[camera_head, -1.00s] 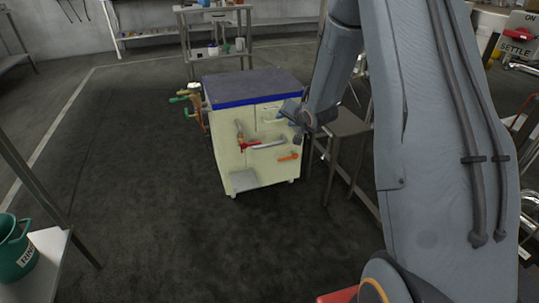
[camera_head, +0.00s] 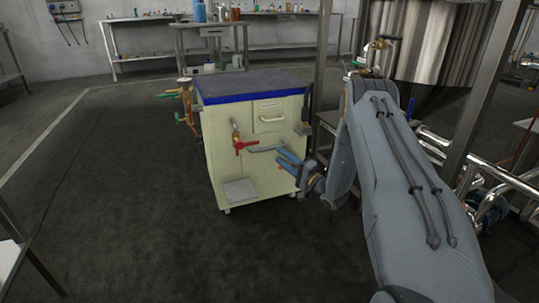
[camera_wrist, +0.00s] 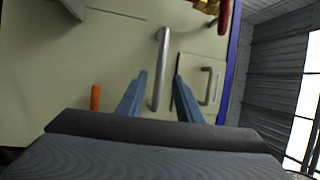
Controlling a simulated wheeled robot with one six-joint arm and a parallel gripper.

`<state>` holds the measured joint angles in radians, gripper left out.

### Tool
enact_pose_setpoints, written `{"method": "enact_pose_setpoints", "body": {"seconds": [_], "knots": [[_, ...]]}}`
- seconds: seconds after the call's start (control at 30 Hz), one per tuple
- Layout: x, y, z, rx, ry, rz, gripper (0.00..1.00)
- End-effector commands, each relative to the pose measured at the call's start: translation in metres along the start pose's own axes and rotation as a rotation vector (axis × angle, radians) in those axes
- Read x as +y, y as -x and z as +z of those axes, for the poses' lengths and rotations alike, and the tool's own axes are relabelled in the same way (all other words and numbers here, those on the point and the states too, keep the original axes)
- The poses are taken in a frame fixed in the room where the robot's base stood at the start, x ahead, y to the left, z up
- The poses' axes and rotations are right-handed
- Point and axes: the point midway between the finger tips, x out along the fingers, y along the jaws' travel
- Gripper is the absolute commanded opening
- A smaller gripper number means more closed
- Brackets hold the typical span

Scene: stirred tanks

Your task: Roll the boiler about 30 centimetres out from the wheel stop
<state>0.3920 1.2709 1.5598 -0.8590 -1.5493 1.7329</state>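The boiler (camera_head: 228,150) is a cream cabinet on small casters with a dark top and a blue rim. Its front carries a horizontal metal bar handle (camera_head: 262,149), a red lever valve (camera_head: 246,143) and a drawer handle (camera_head: 272,118). My gripper (camera_head: 284,160) is at the front right of the boiler, fingers apart. In the wrist view the bar handle (camera_wrist: 160,68) lies in line with the gap between my two blue fingers (camera_wrist: 157,100); I cannot tell whether they touch it. An orange lever (camera_wrist: 95,97) is beside the left finger. I cannot make out the wheel stop.
A metal shelf unit (camera_head: 208,45) and a long bench (camera_head: 285,45) stand behind. Brass and green pipework (camera_head: 184,100) sticks out at the boiler's left. A large steel tank (camera_head: 445,40) and shiny pipes (camera_head: 488,180) are at right. The floor (camera_head: 150,245) in front and left is open.

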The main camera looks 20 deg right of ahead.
Motion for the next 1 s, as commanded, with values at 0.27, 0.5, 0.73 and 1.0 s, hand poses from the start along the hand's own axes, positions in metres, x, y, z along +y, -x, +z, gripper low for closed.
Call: {"method": "enact_pose_setpoints", "body": {"seconds": [0.27,0.5,0.73,1.0], "knots": [[0.001,-0.034,0.001,-0.003,0.0,-0.004,0.33],[0.002,-0.066,0.0,-0.002,0.0,-0.002,0.33],[0.0,-0.077,0.0,-0.001,0.0,-0.001,0.33],[-0.001,-0.077,0.0,-0.001,0.0,-0.001,0.21]]}}
